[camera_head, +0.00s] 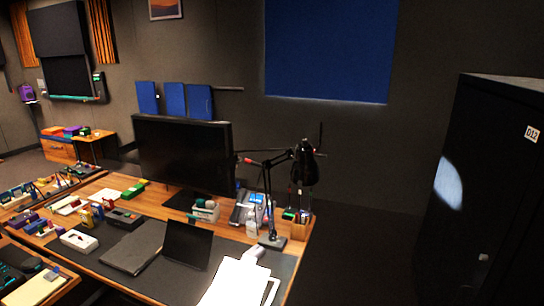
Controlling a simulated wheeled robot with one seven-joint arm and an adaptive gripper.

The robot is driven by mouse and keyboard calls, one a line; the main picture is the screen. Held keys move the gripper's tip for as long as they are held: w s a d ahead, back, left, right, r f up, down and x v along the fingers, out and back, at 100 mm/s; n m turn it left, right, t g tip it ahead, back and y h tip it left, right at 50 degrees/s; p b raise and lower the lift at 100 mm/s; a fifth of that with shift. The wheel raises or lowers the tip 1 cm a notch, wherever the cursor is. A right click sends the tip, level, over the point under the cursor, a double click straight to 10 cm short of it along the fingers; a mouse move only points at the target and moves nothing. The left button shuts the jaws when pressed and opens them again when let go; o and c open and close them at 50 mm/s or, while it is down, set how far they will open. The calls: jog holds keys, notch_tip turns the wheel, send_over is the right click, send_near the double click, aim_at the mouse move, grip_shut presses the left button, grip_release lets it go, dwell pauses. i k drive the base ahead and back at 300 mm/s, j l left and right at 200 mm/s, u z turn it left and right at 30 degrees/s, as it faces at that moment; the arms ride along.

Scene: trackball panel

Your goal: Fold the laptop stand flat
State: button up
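A dark, thin panel (188,244) stands tilted up on the desk mat, left of the lamp base. It looks like the raised laptop stand, but its hinge and supports are too small and dark to make out. A flat dark grey slab (134,246) lies on the mat just left of it, close beside it; I cannot tell whether the two are joined. My gripper is not in view, so its distance from the stand does not show.
The wooden desk (100,266) holds a monitor (184,155) behind the panel and a black desk lamp (272,240) to its right. A very bright white flat shape (238,283) lies in front. Small items crowd the left. A dark cabinet (490,190) stands far right.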

aim_at(236, 283)
jog(key=u, duration=0.7)
jog(key=i+l+u, duration=0.2)
jog(key=u, duration=0.2)
jog(key=i+l+u, duration=0.2)
jog(key=l+u, duration=0.15)
jog(key=i+l+u, duration=0.1)
jog(key=l+u, duration=0.65)
jog(key=i+l, duration=0.1)
jog(key=l, duration=0.35)
jog(key=i+l, duration=0.1)
jog(key=l, duration=0.4)
jog(key=i+l+u, duration=0.1)
jog(key=l, duration=0.35)
jog(key=i+l, duration=0.1)
jog(key=l, duration=0.35)
jog(key=i, duration=0.15)
